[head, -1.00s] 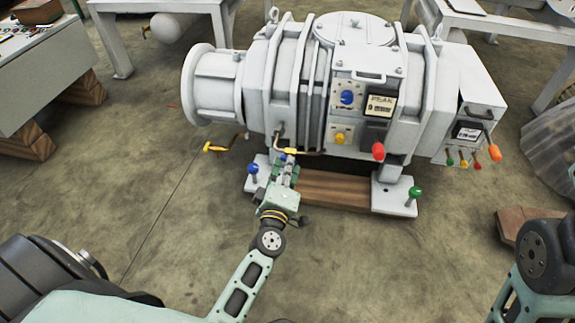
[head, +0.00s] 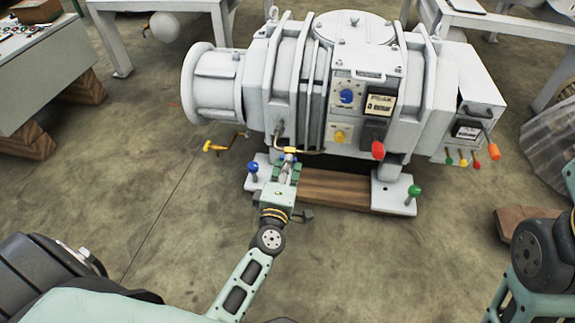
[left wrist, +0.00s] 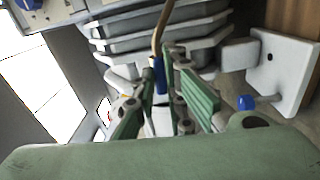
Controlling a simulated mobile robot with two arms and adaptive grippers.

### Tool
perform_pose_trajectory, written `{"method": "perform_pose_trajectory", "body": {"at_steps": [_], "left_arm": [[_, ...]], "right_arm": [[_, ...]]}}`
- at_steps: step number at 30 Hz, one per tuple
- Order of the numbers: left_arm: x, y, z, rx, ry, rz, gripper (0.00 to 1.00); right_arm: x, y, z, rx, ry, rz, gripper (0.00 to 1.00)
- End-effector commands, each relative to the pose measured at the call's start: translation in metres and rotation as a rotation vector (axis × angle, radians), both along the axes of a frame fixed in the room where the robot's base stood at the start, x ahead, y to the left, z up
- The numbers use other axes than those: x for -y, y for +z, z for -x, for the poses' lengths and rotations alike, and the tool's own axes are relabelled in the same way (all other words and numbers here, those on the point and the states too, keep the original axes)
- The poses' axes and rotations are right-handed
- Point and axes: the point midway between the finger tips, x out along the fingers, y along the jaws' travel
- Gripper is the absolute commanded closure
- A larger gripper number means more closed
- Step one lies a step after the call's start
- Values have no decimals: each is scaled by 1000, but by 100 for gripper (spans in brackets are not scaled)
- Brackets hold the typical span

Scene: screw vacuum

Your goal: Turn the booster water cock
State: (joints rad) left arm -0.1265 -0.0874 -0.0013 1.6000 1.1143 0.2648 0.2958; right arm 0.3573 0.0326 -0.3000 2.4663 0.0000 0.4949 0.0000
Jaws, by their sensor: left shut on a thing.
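The grey-white vacuum machine (head: 350,95) fills the upper middle of the head view. A thin brass pipe (head: 312,152) bends out low on its front. My left gripper (head: 288,158) reaches up to the end of this pipe. Its fingers are shut on the small water cock there, mostly hidden by them. In the left wrist view, a blue piece (left wrist: 159,75) of the cock sits between the green fingers, under the brass pipe (left wrist: 158,35). My right gripper is out of view; only part of my right arm shows at lower right.
A yellow-handled lever (head: 216,148) sticks out left of my gripper. Blue (head: 252,168) and green (head: 414,191) knobs stand on the machine's feet. A red knob (head: 378,150) and several coloured levers are on the right. Floor to the left is clear.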

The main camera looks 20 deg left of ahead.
Motion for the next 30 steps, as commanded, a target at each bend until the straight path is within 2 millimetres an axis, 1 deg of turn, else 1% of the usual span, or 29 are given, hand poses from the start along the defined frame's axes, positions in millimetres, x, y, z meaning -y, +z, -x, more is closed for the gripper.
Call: {"method": "perform_pose_trajectory", "body": {"at_steps": [2,3,9,17,20,23,26,30], "left_arm": [[-2,0,0,1,5,-2,100],[-2,0,0,1,5,-2,87],[-1,0,0,0,3,-2,70],[-1,0,0,0,1,-2,70],[0,-1,4,-1,1,-2,70],[3,-1,15,-3,0,-2,70],[8,-2,33,-4,0,-1,70],[15,-2,64,-5,0,-2,70]], "right_arm": [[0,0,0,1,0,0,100],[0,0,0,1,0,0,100],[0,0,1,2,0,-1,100],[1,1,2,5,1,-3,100],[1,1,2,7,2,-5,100],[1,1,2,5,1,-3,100],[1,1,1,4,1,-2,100],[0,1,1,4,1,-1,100]]}}
